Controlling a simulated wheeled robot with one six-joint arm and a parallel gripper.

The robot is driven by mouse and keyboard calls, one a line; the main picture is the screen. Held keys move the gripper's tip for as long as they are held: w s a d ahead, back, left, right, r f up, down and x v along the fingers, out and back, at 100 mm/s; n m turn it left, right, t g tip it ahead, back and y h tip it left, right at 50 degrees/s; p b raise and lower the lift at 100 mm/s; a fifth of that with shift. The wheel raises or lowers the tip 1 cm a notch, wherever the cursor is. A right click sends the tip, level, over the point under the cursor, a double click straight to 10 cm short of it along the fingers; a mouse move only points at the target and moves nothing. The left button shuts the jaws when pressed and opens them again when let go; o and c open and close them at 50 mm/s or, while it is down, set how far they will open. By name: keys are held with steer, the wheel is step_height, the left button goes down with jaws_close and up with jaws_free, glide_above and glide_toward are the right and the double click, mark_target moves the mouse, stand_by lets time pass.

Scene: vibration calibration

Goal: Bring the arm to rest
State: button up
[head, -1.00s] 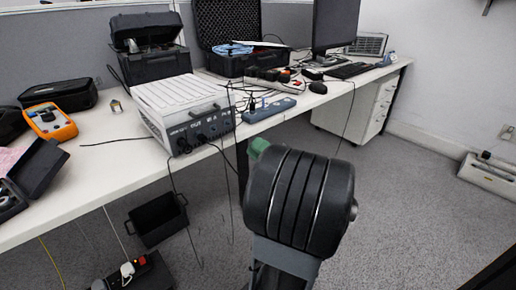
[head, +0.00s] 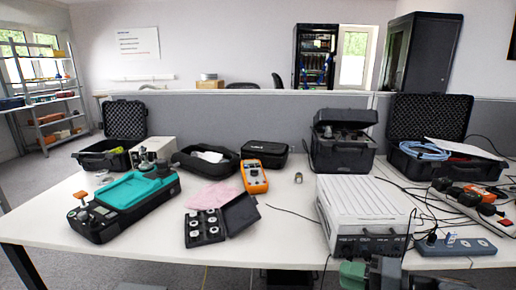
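A small part of my arm (head: 388,274) shows at the bottom edge of the head view, right of centre. It is dark with a green piece on its left, just in front of the white instrument box. The rest of the arm is cut off by the frame. I cannot make out my gripper or its fingers, so whether it holds anything is hidden.
A white table (head: 290,225) bears a white instrument box (head: 362,212), a teal and black device (head: 128,200), an orange multimeter (head: 254,176), a black case of round parts (head: 206,228) and a blue-grey power strip (head: 455,246). A grey partition (head: 250,131) stands behind.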

steer(key=s+a+r+n+g+h+p, duration=0.45)
steer(key=a+r+g+h+p, duration=0.35)
steer(key=p, duration=0.5)
steer(key=d+r+n+t+h+p, duration=0.1)
steer(key=r+h+p, duration=0.1)
steer(key=r+p, duration=0.3)
steer(key=w+d+r+n+t+h+p, duration=0.1)
steer(key=d+r+n+t+h+p, duration=0.1)
steer(key=r+p, duration=0.3)
step_height(320, 180, up, 2)
steer(key=shift+d+r+h+p, duration=0.2)
steer(key=shift+h+p, duration=0.1)
steer(key=shift+h, duration=0.1)
